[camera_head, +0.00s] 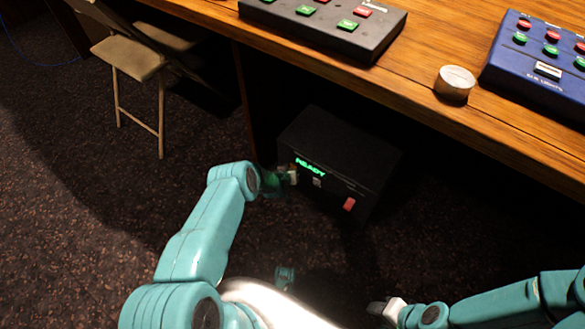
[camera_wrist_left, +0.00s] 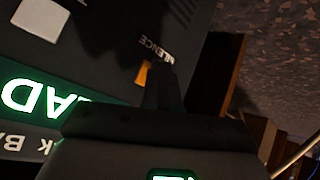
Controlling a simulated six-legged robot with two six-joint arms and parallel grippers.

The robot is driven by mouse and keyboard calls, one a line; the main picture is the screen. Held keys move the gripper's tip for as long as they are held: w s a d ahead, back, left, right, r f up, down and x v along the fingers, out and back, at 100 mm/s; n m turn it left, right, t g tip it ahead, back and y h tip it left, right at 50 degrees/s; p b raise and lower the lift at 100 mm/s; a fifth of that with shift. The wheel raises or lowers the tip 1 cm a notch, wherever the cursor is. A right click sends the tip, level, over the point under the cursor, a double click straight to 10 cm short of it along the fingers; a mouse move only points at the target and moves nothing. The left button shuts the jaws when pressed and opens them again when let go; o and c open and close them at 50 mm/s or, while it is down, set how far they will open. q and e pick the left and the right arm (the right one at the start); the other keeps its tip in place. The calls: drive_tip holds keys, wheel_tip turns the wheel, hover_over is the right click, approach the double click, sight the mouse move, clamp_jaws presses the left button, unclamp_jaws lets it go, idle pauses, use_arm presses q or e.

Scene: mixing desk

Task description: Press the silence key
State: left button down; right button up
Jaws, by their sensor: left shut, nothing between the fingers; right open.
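In the left wrist view an amber key (camera_wrist_left: 143,74) sits beside a partly hidden label ending in "LENCE" (camera_wrist_left: 157,48). My left gripper (camera_wrist_left: 166,88) is shut and empty, its fingertips right at the amber key and covering part of it. I cannot tell whether they touch it. In the head view the left gripper (camera_head: 290,174) is at the left of the box's front. My right gripper (camera_head: 385,308) is open, low over the floor.
The box front also carries a pale key (camera_head: 317,182) and a red key (camera_head: 349,204). A folding chair (camera_head: 135,60) stands at left.

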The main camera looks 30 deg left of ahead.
use_arm(q)
drive_tip(key=shift+s+p, duration=0.5)
drive_tip(key=shift+s, duration=0.3)
drive_tip(key=shift+s+a+p, duration=0.15)
drive_tip(key=shift+s+p, duration=0.6)
drive_tip(key=shift+s, duration=0.5)
drive_tip(key=shift+s+a+p, duration=0.1)
drive_tip(key=shift+s+p, duration=0.65)
drive_tip(key=shift+s, duration=0.5)
drive_tip(key=shift+d, duration=0.1)
